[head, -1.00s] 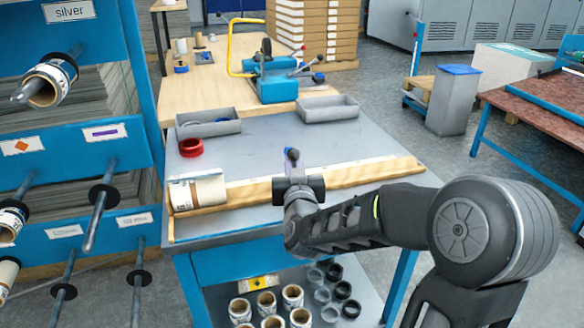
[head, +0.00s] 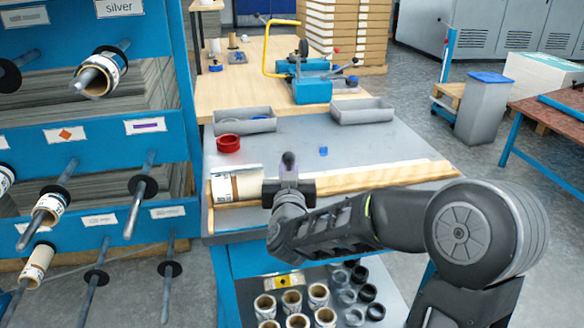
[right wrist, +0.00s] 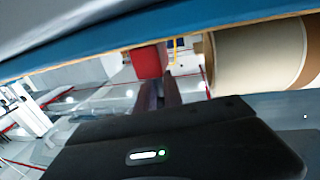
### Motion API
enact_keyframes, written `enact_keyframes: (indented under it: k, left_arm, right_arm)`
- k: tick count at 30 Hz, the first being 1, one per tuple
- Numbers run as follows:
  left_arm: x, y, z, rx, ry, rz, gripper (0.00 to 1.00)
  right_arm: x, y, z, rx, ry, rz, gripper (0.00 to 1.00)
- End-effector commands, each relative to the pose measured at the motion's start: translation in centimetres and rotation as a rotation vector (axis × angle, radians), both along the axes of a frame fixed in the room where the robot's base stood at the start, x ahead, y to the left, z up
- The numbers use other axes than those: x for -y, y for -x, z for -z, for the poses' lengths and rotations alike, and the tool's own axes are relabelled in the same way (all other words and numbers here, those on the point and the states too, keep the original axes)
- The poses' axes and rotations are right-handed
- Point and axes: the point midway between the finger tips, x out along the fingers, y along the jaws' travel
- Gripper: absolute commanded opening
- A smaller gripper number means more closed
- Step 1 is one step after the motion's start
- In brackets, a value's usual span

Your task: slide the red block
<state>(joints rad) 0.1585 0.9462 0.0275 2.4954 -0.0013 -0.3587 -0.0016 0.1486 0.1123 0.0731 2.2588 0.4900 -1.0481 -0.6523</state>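A red block-like shape (right wrist: 150,61) shows in the right wrist view, just beyond the dark fingers of my right gripper (right wrist: 160,92). I cannot tell whether they touch it. In the head view no red block can be made out near the gripper. There my right gripper (head: 288,165) is over the pale wooden bar (head: 385,177) along the table's front, just right of a white-and-brown roll (head: 238,185). The roll also shows in the right wrist view (right wrist: 255,55). Whether the fingers are open or shut is unclear. My left gripper is out of view.
A red ring (head: 229,144), a small blue piece (head: 323,151) and grey trays (head: 362,111) are on the grey table (head: 400,140). A blue machine (head: 312,88) stands behind. A roll rack (head: 85,135) is at left. Free table surface lies right of the blue piece.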

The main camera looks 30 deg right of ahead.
Motion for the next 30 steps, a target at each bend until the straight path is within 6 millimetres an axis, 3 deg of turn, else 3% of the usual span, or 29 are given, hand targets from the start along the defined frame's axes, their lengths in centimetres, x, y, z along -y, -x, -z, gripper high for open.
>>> enact_keyframes:
  k: [1, 7, 17, 30]
  left_arm:
    - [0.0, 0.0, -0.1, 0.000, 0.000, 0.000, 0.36]
    - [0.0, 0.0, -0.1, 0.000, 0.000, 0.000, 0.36]
    - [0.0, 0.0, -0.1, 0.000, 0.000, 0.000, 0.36]
    - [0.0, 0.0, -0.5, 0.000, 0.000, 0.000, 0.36]
  right_arm:
    - [0.0, -0.1, -0.8, 0.017, 0.007, 0.001, 0.16]
    - [0.1, -0.1, -0.7, 0.013, 0.005, 0.001, 0.31]
    - [-0.1, 0.3, -0.3, 0.006, 0.002, 0.001, 0.31]
    - [-3.4, 5.7, -0.5, 0.010, 0.003, -0.001, 0.31]
